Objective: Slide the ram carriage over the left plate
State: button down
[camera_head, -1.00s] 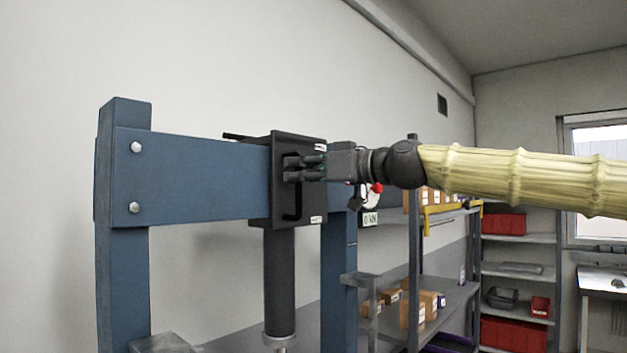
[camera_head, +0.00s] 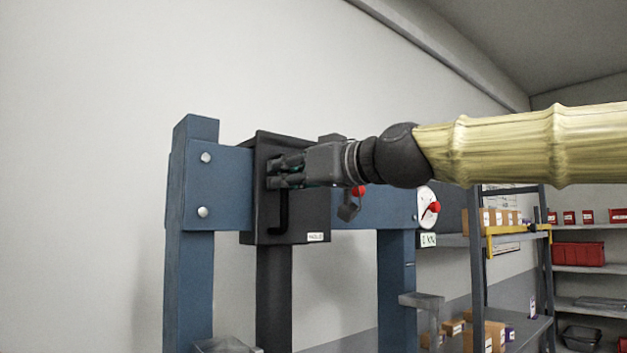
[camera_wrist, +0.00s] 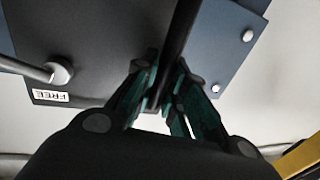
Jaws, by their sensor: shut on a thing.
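The ram carriage (camera_head: 305,215) is a dark box on the blue crossbeam (camera_head: 230,170) of a press frame, close to the left post. A dark ram cylinder (camera_head: 273,290) hangs below it. My gripper (camera_head: 275,173) is shut on the carriage's upright black handle (camera_head: 283,212), partly hiding it. In the wrist view my gripper's fingers (camera_wrist: 168,98) close around the black handle bar (camera_wrist: 180,38). I cannot tell whether the grey piece (camera_head: 225,345) at the bottom left is the left plate; the ram's lower end is out of view.
The left post (camera_head: 190,260) and right post (camera_head: 396,280) bound the beam. A round gauge with a red mark (camera_head: 427,205) is at the right post. Shelving with boxes (camera_head: 500,220) stands behind on the right.

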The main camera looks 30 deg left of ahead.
jog(key=shift+d+r, duration=0.1)
jog(key=shift+r, duration=0.5)
jog(key=c, duration=1.5)
grip_release()
jog(key=shift+o, duration=0.2)
jog(key=shift+s+a, duration=0.25)
jog(key=shift+s, duration=0.1)
jog(key=shift+w+f, duration=0.25)
jog(key=shift+f, duration=0.1)
jog(key=shift+s+d, duration=0.15)
jog(key=shift+d, duration=0.25)
jog(key=s+d, duration=0.1)
jog(key=d, duration=1)
jog(key=shift+s, duration=0.4)
